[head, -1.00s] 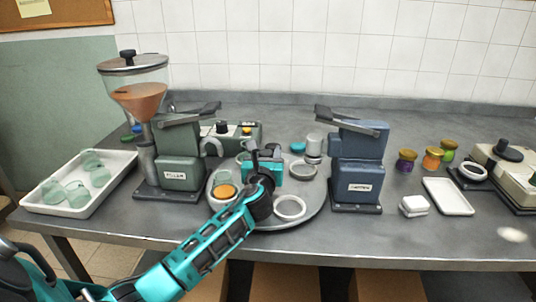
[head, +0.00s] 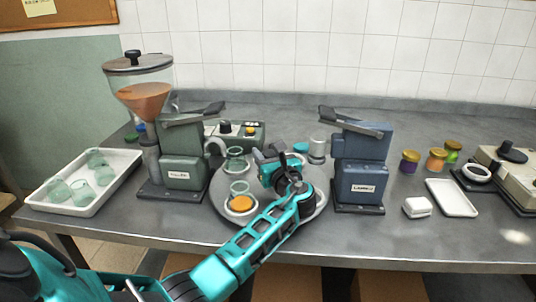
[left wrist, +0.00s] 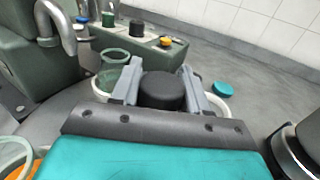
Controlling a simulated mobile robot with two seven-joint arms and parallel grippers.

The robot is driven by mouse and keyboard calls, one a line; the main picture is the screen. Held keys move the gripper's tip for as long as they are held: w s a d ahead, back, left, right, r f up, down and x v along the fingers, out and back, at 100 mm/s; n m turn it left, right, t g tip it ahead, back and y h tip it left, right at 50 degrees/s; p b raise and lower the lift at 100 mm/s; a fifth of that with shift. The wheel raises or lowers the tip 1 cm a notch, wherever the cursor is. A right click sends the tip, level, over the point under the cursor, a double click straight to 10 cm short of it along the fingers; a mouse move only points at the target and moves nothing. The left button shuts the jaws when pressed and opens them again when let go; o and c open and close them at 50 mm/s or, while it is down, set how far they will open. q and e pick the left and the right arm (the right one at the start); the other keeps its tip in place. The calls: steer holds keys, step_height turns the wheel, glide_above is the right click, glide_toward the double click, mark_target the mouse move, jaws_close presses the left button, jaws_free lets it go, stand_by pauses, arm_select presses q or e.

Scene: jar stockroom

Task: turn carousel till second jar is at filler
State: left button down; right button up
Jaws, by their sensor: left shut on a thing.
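The grey round carousel (head: 222,192) stands between the green filler (head: 182,160) and a blue machine. My left gripper (head: 283,180) is over its middle. In the left wrist view its two grey fingers (left wrist: 160,88) are closed around a black knob (left wrist: 162,90). A clear greenish jar (head: 235,156) stands on the carousel just right of the filler's spout (head: 215,146), and it also shows in the left wrist view (left wrist: 113,72). A jar with orange in it (head: 240,202) stands at the carousel's front left. My forearm hides the front right of the carousel. My right gripper is out of view.
A white tray (head: 118,180) with several glass jars is at the left. The blue machine (head: 362,160) stands close to the carousel's right. A teal lid (head: 301,147) lies behind the carousel. Jars with gold lids, a small tray and a scale are further right.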

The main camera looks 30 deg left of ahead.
arm_select(q)
steer(key=shift+s+a+n+g+y+b, duration=0.1)
steer(key=shift+n+g+y+b, duration=0.15)
steer(key=shift+n+g+y, duration=0.6)
steer(key=shift+s+n+g+y+b, duration=0.1)
steer(key=shift+n+g+y+b, duration=0.2)
steer(key=shift+n+g, duration=1.05)
steer(key=shift+s+g+y, duration=0.1)
steer(key=shift+g+y, duration=0.15)
steer(key=shift+g, duration=0.75)
steer(key=c, duration=0.7)
jaws_free()
steer(key=shift+a, duration=0.1)
steer(key=shift+o, duration=0.2)
steer(key=v, duration=1.3)
